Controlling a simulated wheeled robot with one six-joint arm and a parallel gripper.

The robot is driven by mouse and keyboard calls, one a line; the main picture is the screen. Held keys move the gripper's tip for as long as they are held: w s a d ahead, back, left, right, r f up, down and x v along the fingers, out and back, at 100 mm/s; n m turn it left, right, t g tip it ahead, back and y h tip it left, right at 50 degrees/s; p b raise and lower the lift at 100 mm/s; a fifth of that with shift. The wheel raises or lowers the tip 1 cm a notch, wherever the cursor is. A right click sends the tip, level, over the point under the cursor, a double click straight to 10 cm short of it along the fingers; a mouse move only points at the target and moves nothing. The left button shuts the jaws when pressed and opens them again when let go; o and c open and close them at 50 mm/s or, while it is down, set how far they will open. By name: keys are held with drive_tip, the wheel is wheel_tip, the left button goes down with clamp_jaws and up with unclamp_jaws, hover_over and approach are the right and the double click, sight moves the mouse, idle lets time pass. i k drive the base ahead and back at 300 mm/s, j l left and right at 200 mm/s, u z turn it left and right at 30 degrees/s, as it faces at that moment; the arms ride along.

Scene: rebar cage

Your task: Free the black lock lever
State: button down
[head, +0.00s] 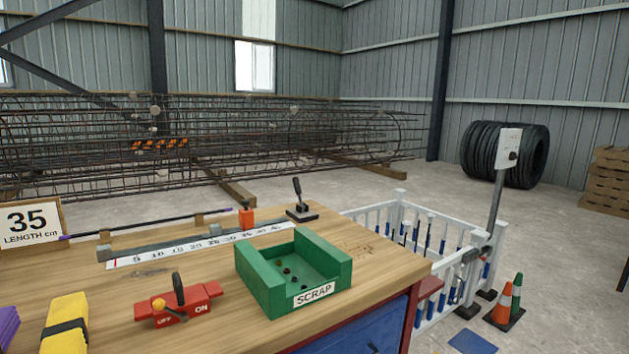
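A black lever (297,188) stands nearly upright on a small dark base (302,213) at the back right of the wooden bench. A red switch block (207,296) marked OFF and ON sits near the bench front. I cannot tell which black part is the lock lever. My gripper is not in view.
A green SCRAP tray (254,291) holding several small dark bits stands between them. A ruler (150,259), thin rod (153,226) and orange block (246,217) lie behind. A yellow block (70,312) is front left. A white fence (399,205) and cones (503,302) stand right.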

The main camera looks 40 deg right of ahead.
sight(297, 189)
drive_tip(key=i+l, duration=0.1)
drive_tip(key=l, duration=0.75)
drive_tip(key=i+l+u, duration=0.1)
drive_tip(key=l, duration=0.75)
drive_tip(key=l+u, duration=0.1)
drive_tip(key=l, duration=0.75)
drive_tip(key=i+l, duration=0.15)
drive_tip(key=l, duration=0.25)
drive_tip(key=i+l, duration=0.15)
drive_tip(key=l, duration=0.25)
drive_tip(key=i+l+u, duration=0.1)
drive_tip(key=l, duration=0.3)
drive_tip(key=i+l, duration=0.15)
drive_tip(key=l, duration=0.3)
drive_tip(key=i+l, duration=0.4)
